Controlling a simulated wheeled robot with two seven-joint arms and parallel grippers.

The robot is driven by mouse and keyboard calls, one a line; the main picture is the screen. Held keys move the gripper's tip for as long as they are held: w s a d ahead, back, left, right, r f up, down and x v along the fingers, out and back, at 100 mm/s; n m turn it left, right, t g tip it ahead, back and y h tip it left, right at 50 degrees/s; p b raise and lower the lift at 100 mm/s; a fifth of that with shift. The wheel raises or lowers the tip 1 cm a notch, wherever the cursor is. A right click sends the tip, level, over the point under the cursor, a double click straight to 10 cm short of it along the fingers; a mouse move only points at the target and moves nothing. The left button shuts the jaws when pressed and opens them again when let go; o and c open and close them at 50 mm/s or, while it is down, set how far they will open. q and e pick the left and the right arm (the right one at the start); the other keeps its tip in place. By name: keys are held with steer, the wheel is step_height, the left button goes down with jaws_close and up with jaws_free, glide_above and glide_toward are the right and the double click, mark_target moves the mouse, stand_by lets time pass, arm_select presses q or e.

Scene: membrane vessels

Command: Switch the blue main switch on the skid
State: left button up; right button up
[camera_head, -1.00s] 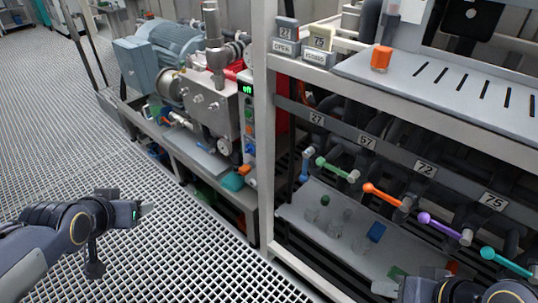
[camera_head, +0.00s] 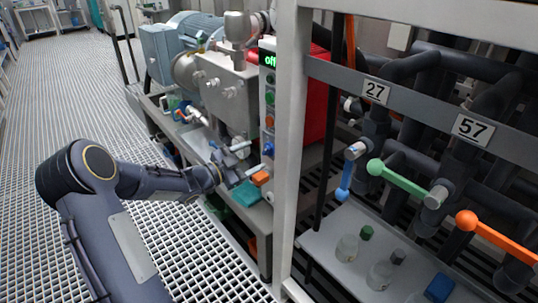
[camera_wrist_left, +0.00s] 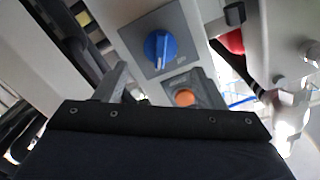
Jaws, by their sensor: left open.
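The blue switch (camera_head: 268,149) is low on the narrow grey control panel of the skid, below a green display reading "off". In the left wrist view it is a round blue knob (camera_wrist_left: 160,49) with a raised grip, on a dark grey plate. My left gripper (camera_head: 246,158) is open and empty, just in front of and left of the switch. One grey finger (camera_wrist_left: 112,82) shows left of the knob in the wrist view; I cannot make out the other finger clearly there. No contact with the knob is visible. My right gripper is not in view.
An orange button (camera_wrist_left: 183,97) sits beside the knob. A white frame post (camera_head: 292,150) stands just right of the panel. Further right are pipes with green (camera_head: 402,180) and orange (camera_head: 495,237) valve handles. The pump block (camera_head: 228,92) stands left of the panel.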

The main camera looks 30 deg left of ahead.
mark_target(265, 150)
arm_select(q)
steer(key=b+x, duration=0.1)
steer(key=x, duration=0.4)
